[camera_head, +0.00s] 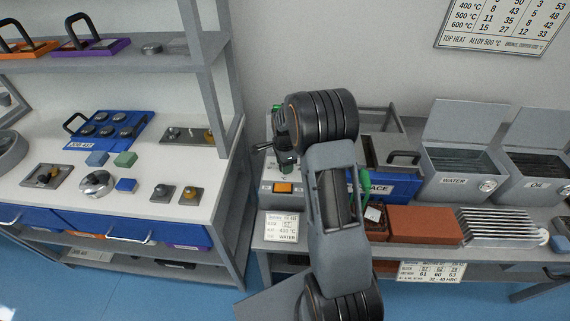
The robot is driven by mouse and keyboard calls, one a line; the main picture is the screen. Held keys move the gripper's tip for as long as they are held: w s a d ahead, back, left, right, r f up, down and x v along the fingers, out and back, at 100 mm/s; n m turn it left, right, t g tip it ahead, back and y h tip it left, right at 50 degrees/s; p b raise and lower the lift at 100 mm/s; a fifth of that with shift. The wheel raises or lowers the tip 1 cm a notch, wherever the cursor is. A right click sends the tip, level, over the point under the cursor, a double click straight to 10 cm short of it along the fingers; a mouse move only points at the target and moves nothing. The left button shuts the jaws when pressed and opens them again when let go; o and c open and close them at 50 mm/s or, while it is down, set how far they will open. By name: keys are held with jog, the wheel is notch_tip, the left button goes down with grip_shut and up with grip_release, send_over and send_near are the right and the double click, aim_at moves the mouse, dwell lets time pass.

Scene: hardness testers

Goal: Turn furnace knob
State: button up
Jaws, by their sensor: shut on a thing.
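The furnace (402,187) stands on the right-hand bench, a grey and blue unit with a partly covered "FURNACE" label and a dark handle. My gripper (286,160) points down just above and behind this display and is shut at the panel. The furnace knob is hidden by the jaws, so its angle cannot be told. My arm covers the middle of the furnace.
Grey WATER (453,182) and OIL (540,181) tanks stand right of the furnace with lids raised. A red-brown brick block (422,222) and a metal rack (500,227) lie in front. A grey shelf post (208,75) rises left of my gripper.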

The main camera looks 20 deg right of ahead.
jog(key=shift+s, duration=0.1)
jog(key=o, duration=0.9)
notch_tip(320, 180, up, 14)
jog(key=shift+f+p, duration=0.1)
jog(key=shift+p, duration=0.45)
